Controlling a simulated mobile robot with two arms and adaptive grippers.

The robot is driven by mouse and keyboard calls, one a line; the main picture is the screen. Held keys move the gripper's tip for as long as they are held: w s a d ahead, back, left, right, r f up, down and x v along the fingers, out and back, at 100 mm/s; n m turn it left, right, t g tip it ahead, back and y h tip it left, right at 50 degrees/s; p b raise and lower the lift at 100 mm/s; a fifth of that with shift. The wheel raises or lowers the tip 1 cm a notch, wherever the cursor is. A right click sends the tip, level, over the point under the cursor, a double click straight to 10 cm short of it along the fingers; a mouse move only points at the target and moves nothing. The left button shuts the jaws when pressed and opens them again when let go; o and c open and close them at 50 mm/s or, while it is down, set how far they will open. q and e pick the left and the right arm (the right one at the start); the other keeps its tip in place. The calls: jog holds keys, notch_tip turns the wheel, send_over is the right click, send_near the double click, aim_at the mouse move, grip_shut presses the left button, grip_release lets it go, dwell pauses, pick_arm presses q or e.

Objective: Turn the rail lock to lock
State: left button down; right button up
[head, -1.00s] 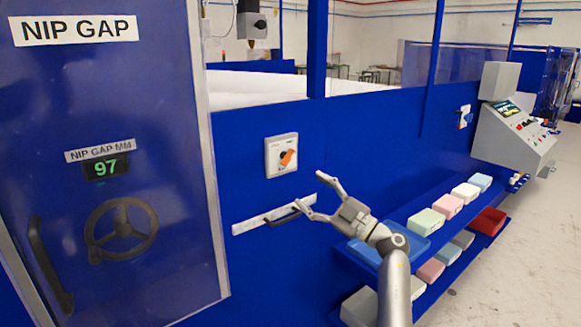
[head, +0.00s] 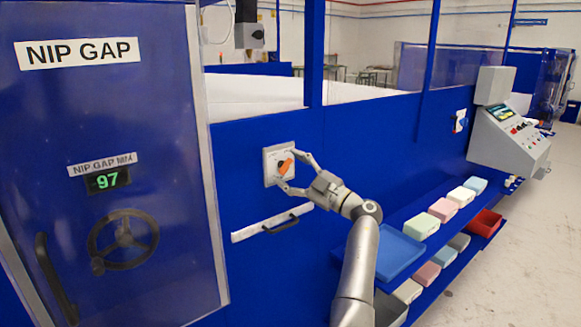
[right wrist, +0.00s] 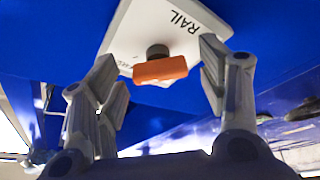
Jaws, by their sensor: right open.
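The rail lock is a pale square plate (head: 269,151) on the blue machine wall with an orange knob (head: 286,167). In the right wrist view the plate (right wrist: 165,25) shows the word RAIL, upside down, and the orange knob (right wrist: 160,71) on a dark shaft. My right gripper (head: 294,172) is open at the plate, one finger above and one below the knob. In the right wrist view the knob lies between the fingers, with a clear gap on each side. My left gripper is not in view.
Below the plate is a white strip (head: 245,232) with a dark handle (head: 281,226). The NIP GAP door (head: 100,210) with a handwheel stands at the left. Shelves with a blue tray (head: 400,255) and coloured foam blocks are at the right.

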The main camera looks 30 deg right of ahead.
jog(key=shift+w, duration=0.1)
jog(key=shift+c, duration=0.5)
jog(key=c, duration=0.9)
jog(key=shift+n+g, duration=0.3)
jog(key=shift+n, duration=0.1)
jog(key=n+g+p, duration=0.1)
jog(key=n, duration=0.3)
jog(key=n+g, duration=0.2)
jog(key=n, duration=0.3)
jog(key=shift+r+n+g+p, duration=0.15)
jog(key=shift+n+g+p, duration=0.15)
jog(key=shift+p, duration=0.1)
jog(key=n+g+p, duration=0.1)
jog(key=n, duration=0.2)
jog(key=shift+r+n+h, duration=0.15)
jog(key=shift+n+h, duration=0.25)
jog(key=shift+a+n+g+h+p, duration=0.1)
jog(key=shift+n+g+h+p, duration=0.3)
jog(key=shift+n+h+p, duration=0.55)
jog(key=shift+n, duration=0.55)
